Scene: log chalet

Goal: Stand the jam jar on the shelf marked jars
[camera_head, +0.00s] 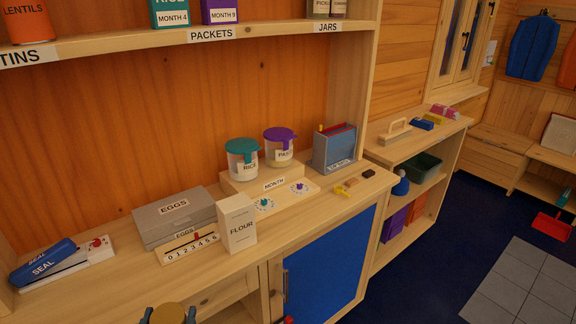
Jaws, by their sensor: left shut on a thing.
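A round thing with a tan, lid-like top (167,313), probably the jam jar, shows at the bottom edge; its sides and any label are out of view. My left gripper (168,316) is shut on it, with a dark finger on each side, low in front of the counter. The shelf marked jars is the right part of the upper shelf, with its JARS label (327,27) on the front edge. Two labelled things (318,9) stand there, their tops cut off by the frame. My right gripper is not in view.
The upper shelf also has PACKETS (211,34) and TINS (18,56) labels. A wooden upright (350,80) bounds the shelf's right end.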

